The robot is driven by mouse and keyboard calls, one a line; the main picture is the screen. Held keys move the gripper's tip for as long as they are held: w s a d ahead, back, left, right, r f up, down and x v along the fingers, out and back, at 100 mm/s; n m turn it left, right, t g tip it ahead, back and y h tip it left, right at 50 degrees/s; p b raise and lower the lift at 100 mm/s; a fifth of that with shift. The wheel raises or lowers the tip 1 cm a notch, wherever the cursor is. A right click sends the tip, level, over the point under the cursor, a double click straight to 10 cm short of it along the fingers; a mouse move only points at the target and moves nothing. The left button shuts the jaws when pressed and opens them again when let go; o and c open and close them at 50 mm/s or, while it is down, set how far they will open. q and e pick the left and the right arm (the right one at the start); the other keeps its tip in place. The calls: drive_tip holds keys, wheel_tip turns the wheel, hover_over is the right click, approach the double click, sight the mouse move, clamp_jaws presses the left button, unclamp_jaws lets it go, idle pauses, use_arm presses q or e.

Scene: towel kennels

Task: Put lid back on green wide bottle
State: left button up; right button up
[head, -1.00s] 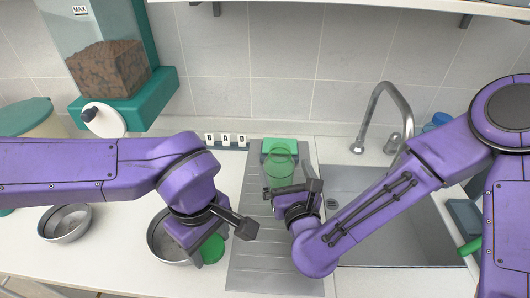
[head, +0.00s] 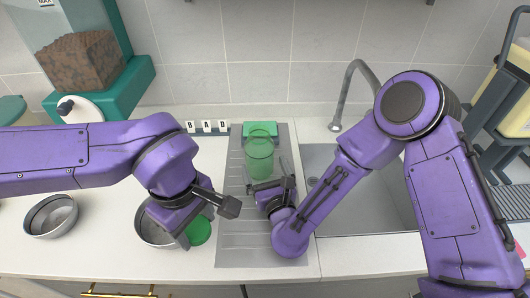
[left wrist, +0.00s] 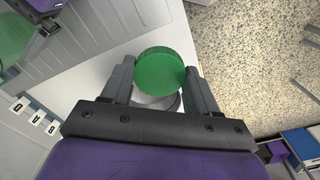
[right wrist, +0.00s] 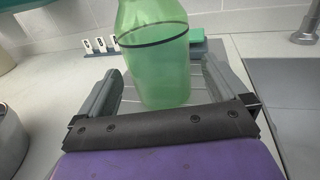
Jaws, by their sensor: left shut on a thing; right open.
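The green wide bottle (head: 259,158) stands upright and uncapped-looking on the drainboard (head: 262,250); it also shows in the right wrist view (right wrist: 155,62). My right gripper (head: 268,183) is open just in front of the bottle, its fingers at either side of the bottle's lower part with gaps. The green round lid (head: 199,230) is held between the fingers of my left gripper (head: 205,218), which is shut on it, to the front left of the bottle. The lid shows clearly in the left wrist view (left wrist: 162,70). The bottle's mouth is seen only from above in the head view.
A metal bowl (head: 150,230) lies under my left gripper and another bowl (head: 50,216) stands further left. A green sponge-like block (head: 260,129) is behind the bottle. Letter tiles (head: 207,127) stand at its back left. The sink (head: 360,200) and faucet (head: 350,85) are on the right.

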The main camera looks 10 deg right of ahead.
use_arm(q)
drive_tip(key=shift+a+r, duration=0.1)
use_arm(e)
drive_tip(key=shift+w+a, duration=0.15)
drive_tip(key=shift+w, duration=0.15)
use_arm(q)
drive_tip(key=shift+w+a+f, duration=0.1)
drive_tip(key=shift+w+f, duration=0.1)
drive_tip(key=shift+w, duration=0.2)
use_arm(e)
drive_tip(key=shift+w+f, duration=0.25)
drive_tip(key=shift+w, duration=0.1)
use_arm(q)
drive_tip(key=shift+s+r, duration=0.15)
drive_tip(key=shift+r, duration=0.1)
use_arm(e)
drive_tip(key=shift+w+r, duration=0.1)
drive_tip(key=shift+r, duration=0.1)
use_arm(q)
drive_tip(key=shift+r+p, duration=0.8)
drive_tip(key=shift+p, duration=0.1)
use_arm(e)
drive_tip(key=w, duration=0.3)
drive_tip(key=shift+w+a, duration=0.15)
drive_tip(key=shift+w, duration=0.25)
drive_tip(key=shift+w+f, duration=0.1)
drive_tip(key=shift+w, duration=0.3)
drive_tip(key=shift+s, duration=0.1)
drive_tip(key=shift+c, duration=0.3)
drive_tip(key=c, duration=0.8)
